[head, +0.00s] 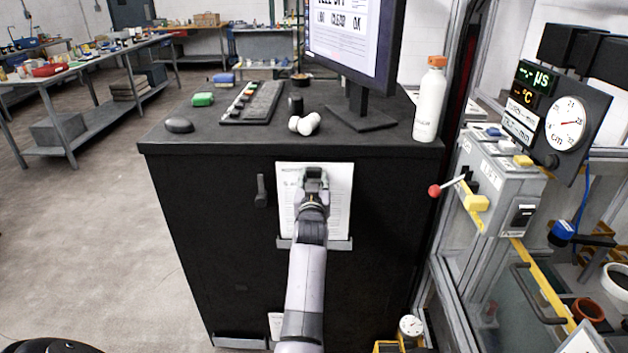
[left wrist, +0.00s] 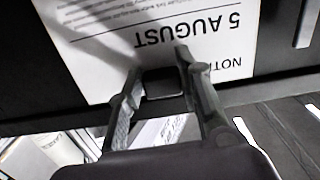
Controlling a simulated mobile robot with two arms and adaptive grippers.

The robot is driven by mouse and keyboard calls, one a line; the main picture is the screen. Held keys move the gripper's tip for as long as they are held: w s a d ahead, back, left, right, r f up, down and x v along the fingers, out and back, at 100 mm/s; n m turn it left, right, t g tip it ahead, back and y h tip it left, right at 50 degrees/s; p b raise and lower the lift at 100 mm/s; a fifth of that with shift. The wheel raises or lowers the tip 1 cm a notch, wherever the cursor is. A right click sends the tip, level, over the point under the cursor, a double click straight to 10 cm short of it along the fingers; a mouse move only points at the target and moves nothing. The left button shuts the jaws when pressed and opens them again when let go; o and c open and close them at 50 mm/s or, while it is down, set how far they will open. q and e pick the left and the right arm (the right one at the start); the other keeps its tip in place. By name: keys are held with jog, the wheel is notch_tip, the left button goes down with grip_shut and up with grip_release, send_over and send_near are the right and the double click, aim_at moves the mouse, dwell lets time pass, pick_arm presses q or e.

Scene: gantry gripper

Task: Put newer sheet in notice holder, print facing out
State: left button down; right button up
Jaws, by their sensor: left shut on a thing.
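A white printed sheet (head: 340,200) is upright against the front of the black cabinet, print facing out. Its lower edge is at the grey ledge of the notice holder (head: 342,245). In the left wrist view the sheet (left wrist: 110,35) reads "5 AUGUST" and part of "NOTI", upside down in that picture. My left gripper (head: 314,174) is at the sheet's top middle, shut on a dark tab (left wrist: 160,83) at its upper edge. In the head view my arm hides the sheet's lower middle, so I cannot tell how it sits in the ledge. My right gripper is not in view.
The black cabinet (head: 385,200) carries a keyboard (head: 252,102), a monitor (head: 350,40), a white bottle (head: 430,100) and a mouse (head: 179,125). A handle (head: 261,190) sticks out left of the sheet. A machine with a red-knobbed lever (head: 435,190) stands right. Floor at left is clear.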

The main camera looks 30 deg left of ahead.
pick_arm(q)
jog(key=shift+f+b, duration=1)
jog(key=shift+f, duration=0.4)
jog(key=c, duration=1.1)
grip_release()
jog(key=shift+o, duration=0.2)
notch_tip(320, 180, up, 10)
jog(key=shift+f, duration=0.1)
